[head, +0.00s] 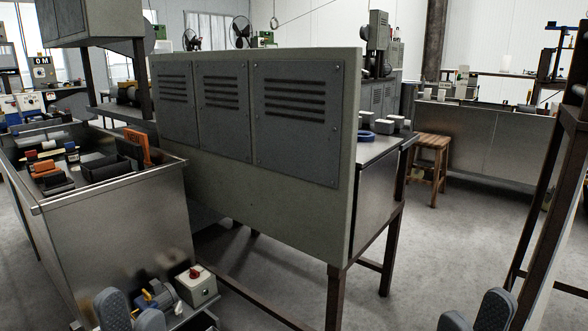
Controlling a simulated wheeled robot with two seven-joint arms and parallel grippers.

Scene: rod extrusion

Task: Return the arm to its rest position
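My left gripper (133,306) shows at the bottom left edge, in front of the small machine parts by the metal cabinet. Its two grey, rounded fingers stand apart with nothing seen between them. My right gripper (475,309) shows at the bottom edge, right of centre, over the grey floor. Its two fingers also stand apart and it looks empty. Only the finger ends of both grippers are in view; the rest of both arms is out of frame.
A grey vented panel (260,200) on a dark-legged table fills the middle. A metal bin (110,225) with orange and black parts stands left. A control box with a red knob (196,284) sits low beside it. A wooden stool (430,160) stands behind. Floor (430,255) is clear at right centre.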

